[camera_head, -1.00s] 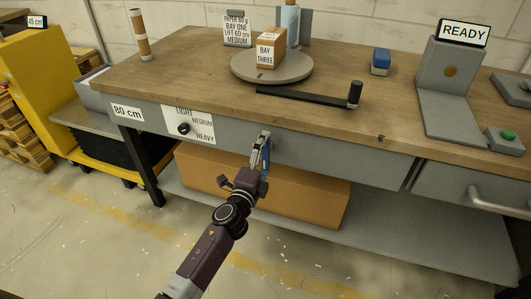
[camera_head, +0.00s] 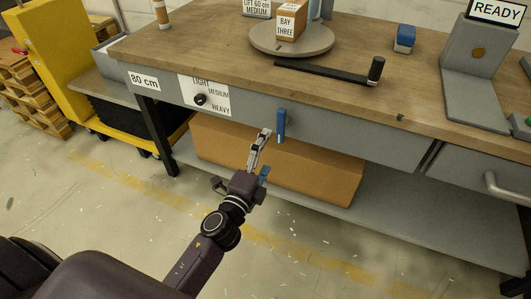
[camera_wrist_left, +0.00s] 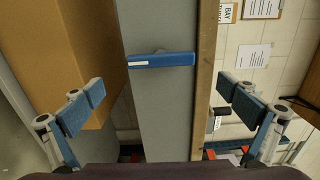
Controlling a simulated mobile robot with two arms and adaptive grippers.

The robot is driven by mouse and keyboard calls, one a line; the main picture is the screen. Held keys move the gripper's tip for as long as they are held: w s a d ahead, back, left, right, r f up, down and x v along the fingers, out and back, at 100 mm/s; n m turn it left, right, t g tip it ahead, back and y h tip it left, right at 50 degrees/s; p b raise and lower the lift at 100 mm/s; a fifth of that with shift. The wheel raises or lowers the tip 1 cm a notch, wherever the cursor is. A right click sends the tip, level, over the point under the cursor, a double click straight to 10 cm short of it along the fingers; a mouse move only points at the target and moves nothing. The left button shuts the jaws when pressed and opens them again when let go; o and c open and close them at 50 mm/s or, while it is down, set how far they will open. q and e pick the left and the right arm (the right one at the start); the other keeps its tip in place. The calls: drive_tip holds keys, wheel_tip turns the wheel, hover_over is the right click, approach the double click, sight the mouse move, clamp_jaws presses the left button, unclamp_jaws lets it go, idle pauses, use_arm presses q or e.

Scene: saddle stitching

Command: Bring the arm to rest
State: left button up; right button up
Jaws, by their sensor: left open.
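My left gripper (camera_head: 262,150) is in front of the workbench's grey front panel, below the tabletop edge. It is open and empty. A blue handle (camera_head: 281,125) stands upright on the panel, just right of and beyond the gripper, apart from it. In the left wrist view the blue handle (camera_wrist_left: 161,60) lies between and ahead of the two spread blue-padded fingers (camera_wrist_left: 158,108), with clear space around it. My right gripper is not in view.
A dial (camera_head: 200,99) marked light, medium, heavy sits left of the handle. A cardboard box (camera_head: 320,177) is on the lower shelf. The tabletop holds a turntable (camera_head: 291,48) with a Bay Three box (camera_head: 291,21) and a black crank arm (camera_head: 330,71). The floor in front is clear.

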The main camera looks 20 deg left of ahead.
use_arm(q)
drive_tip(key=shift+s, duration=0.5)
